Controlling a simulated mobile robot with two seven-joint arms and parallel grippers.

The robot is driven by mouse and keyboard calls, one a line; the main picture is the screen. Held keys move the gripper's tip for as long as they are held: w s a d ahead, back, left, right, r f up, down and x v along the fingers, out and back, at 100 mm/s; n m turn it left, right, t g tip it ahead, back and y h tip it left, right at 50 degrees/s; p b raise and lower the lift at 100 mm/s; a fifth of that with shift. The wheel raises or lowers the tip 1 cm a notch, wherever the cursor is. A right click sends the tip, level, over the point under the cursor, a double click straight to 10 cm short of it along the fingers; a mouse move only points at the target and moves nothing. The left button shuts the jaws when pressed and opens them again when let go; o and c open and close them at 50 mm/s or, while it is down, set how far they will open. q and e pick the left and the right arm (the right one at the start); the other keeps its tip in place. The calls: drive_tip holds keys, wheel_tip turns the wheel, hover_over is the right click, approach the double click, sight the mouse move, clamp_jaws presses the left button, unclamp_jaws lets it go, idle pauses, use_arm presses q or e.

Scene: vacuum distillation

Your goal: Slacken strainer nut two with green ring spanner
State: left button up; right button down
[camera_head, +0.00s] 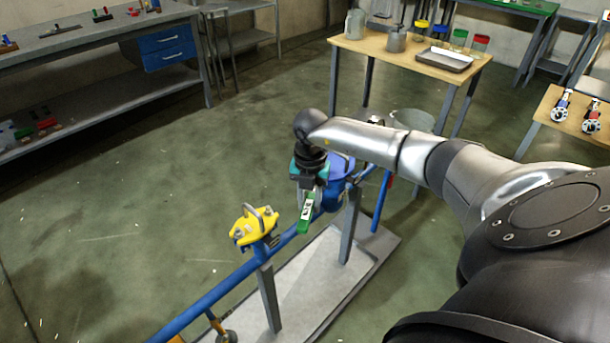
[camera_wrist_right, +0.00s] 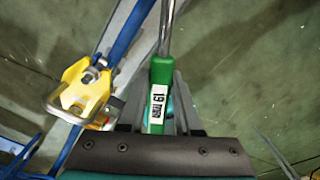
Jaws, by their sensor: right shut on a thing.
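The strainer has a yellow cover (camera_head: 253,230) with a grey bar handle, on a blue pipe. In the right wrist view the yellow cover (camera_wrist_right: 82,88) is left of the spanner, with a grey nut (camera_wrist_right: 90,76) on it. I cannot tell which nut is number two. My right gripper (camera_head: 307,192) is shut on the green handle of the ring spanner (camera_head: 306,212), right of the cover and apart from it. The handle (camera_wrist_right: 161,75) carries a white label reading 19. The spanner's metal shaft runs out of the top of the wrist view, so its ring end is hidden. My left gripper is not in view.
The blue pipe (camera_head: 210,297) runs on grey posts over a pale base plate (camera_head: 325,290). A blue vessel (camera_head: 340,168) is close behind my right gripper. A wooden table (camera_head: 400,55) with cans and a tray stands behind. The floor at left is clear.

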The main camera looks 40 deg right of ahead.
drive_tip(key=shift+s+d+n, duration=0.55)
drive_tip(key=shift+s+n, duration=0.2)
drive_tip(key=shift+n, duration=0.05)
drive_tip(key=shift+s+d+n, duration=0.9)
drive_tip(key=shift+d+n, duration=0.2)
drive_tip(key=shift+n, duration=0.1)
drive_tip(key=d+n, duration=0.1)
drive_tip(key=s+d+n, duration=0.1)
drive_tip(key=shift+s+d, duration=0.2)
drive_tip(key=shift+d, duration=0.1)
